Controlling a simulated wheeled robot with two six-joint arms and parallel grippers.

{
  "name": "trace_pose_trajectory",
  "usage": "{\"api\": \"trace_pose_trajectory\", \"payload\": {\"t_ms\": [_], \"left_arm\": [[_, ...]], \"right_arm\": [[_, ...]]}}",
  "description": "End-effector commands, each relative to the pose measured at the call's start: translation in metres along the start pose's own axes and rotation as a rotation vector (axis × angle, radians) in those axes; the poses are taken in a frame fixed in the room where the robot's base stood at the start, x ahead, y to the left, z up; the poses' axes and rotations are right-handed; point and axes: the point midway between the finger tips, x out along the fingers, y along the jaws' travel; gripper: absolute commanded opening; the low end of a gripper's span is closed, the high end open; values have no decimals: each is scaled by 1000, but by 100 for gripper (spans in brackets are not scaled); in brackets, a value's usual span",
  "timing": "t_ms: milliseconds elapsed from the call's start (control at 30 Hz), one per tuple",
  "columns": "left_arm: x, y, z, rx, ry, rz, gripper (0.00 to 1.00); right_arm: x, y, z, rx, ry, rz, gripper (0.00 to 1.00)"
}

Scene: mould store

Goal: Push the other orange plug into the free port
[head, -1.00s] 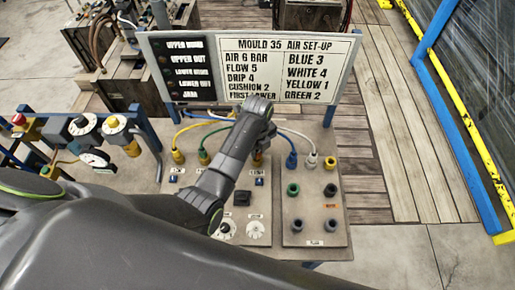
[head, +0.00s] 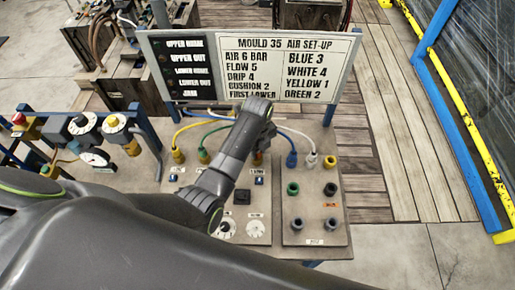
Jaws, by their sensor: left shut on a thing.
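My left arm reaches in from the left across the bench, and its wrist covers much of the panel's middle. My left gripper (head: 259,146) is at the top row of plugs, mostly hidden behind its own wrist. A small bit of an orange plug (head: 258,159) shows just below it, and the gripper appears shut on this plug. How deep the plug sits is hidden. A second orange plug cannot be made out. On the right panel (head: 312,208), a green-rimmed port (head: 293,189) and several dark ports show below the plug row. My right gripper is not in view.
Yellow (head: 178,156), green (head: 203,157), blue (head: 291,160), white (head: 310,161) and another yellow plug (head: 329,162) stand in the row with hoses behind. A set-up sign (head: 290,68) rises behind the bench. Gauges and valves (head: 116,124) crowd the left.

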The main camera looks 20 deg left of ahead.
Motion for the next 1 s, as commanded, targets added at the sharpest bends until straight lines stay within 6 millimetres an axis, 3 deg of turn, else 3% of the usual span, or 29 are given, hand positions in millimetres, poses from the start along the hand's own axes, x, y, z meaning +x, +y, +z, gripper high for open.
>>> {"api": "trace_pose_trajectory", "payload": {"t_ms": [667,700,900,1000], "left_arm": [[7,1,0,0,1,2,0],[7,0,0,0,1,2,25],[7,0,0,0,0,1,49],[7,0,0,0,0,1,49]], "right_arm": [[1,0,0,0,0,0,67],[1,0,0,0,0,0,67],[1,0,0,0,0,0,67],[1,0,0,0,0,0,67]]}}
